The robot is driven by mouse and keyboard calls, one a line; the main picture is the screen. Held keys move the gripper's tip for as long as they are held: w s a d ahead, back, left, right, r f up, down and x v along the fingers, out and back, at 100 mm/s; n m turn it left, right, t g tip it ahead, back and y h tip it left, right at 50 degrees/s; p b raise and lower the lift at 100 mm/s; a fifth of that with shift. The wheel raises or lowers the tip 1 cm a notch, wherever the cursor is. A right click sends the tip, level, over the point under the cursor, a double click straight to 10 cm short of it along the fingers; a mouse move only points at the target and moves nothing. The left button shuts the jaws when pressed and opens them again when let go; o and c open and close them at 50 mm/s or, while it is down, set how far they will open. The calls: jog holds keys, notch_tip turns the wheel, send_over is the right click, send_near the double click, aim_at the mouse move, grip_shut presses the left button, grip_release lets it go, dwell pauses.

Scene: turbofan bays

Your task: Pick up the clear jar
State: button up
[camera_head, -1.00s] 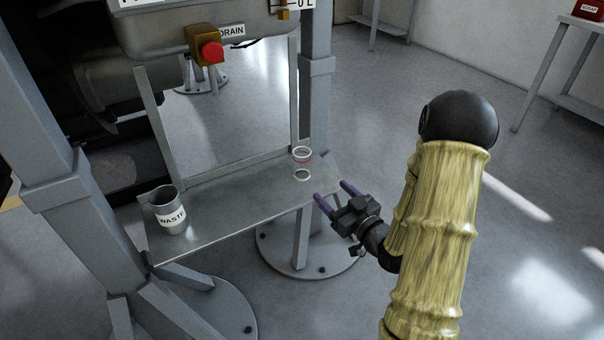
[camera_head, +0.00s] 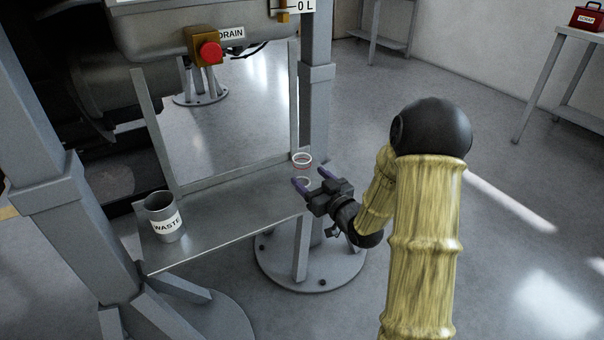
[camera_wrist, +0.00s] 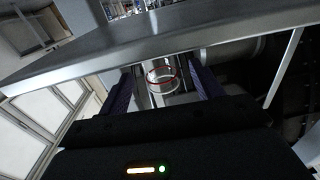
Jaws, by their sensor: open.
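The clear jar (camera_head: 302,164) stands upright at the right end of the metal shelf. It is see-through, with a pale rim and a thin red line around it; my gripper covers part of its base. In the wrist view, the jar (camera_wrist: 162,78) shows between the two fingers. My gripper (camera_head: 311,179) is open, its purple fingers pointing at the jar from the near right. In the wrist view, one finger (camera_wrist: 120,97) is left of the jar and the other right. I cannot tell whether the jar is fully between the fingertips.
The metal shelf (camera_head: 215,212) holds a grey cup marked WASTE (camera_head: 165,218) at its left end. A thick grey post (camera_head: 316,110) stands just behind the jar. A red drain button (camera_head: 209,52) is above the shelf. Open floor lies to the right.

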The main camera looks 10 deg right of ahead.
aim_at(307, 172)
jog(key=shift+w, duration=0.1)
jog(key=b+x, duration=0.2)
jog(key=x, duration=0.3)
jog(key=shift+r, duration=0.1)
jog(key=c, duration=1.1)
jog(key=shift+o, duration=0.2)
jog(key=shift+r, duration=0.15)
